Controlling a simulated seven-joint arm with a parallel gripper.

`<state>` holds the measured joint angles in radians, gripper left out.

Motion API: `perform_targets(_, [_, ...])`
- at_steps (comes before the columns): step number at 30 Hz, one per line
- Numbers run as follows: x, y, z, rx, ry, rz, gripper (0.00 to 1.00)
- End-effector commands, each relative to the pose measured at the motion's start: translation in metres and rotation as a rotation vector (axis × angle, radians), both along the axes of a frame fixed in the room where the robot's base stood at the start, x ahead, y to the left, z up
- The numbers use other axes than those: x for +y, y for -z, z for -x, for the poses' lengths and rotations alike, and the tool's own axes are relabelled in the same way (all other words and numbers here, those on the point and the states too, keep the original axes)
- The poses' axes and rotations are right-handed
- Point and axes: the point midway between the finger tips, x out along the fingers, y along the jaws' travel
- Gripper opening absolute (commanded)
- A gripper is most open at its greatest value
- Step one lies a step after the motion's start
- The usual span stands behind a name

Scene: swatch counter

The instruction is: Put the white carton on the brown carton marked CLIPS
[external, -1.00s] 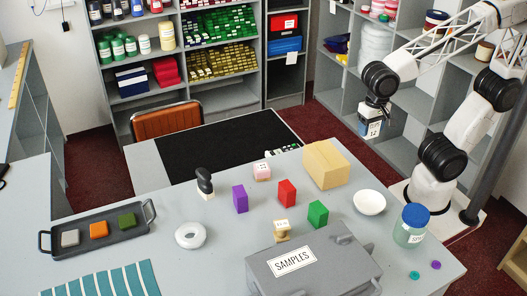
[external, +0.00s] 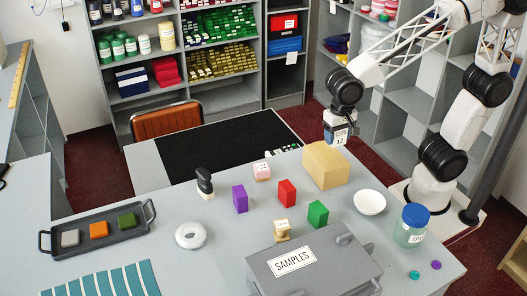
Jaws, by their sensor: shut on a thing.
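My gripper (external: 345,121) is shut on a white carton (external: 337,137) with dark print on its side; the print is too small to read surely. The carton hangs below the fingers, just above and behind the right part of the brown carton (external: 325,166) in the picture. I cannot tell the exact gap, but they look apart. The brown carton stands upright on the grey table near its back right edge. No CLIPS marking shows on the sides I see.
A white bowl (external: 369,202) and a blue-lidded jar (external: 411,226) stand right of the brown carton. Red (external: 287,193), green (external: 318,214) and purple (external: 240,199) blocks stand in front and left. A grey SAMPLES case (external: 312,265) lies at the front.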

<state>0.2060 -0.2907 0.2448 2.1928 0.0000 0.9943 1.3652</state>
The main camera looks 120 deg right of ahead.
Motion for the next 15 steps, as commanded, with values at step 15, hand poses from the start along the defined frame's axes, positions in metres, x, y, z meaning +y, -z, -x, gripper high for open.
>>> perform_targets(15, [-0.006, 0.003, -0.029, 0.000, 0.000, 0.000, 0.29])
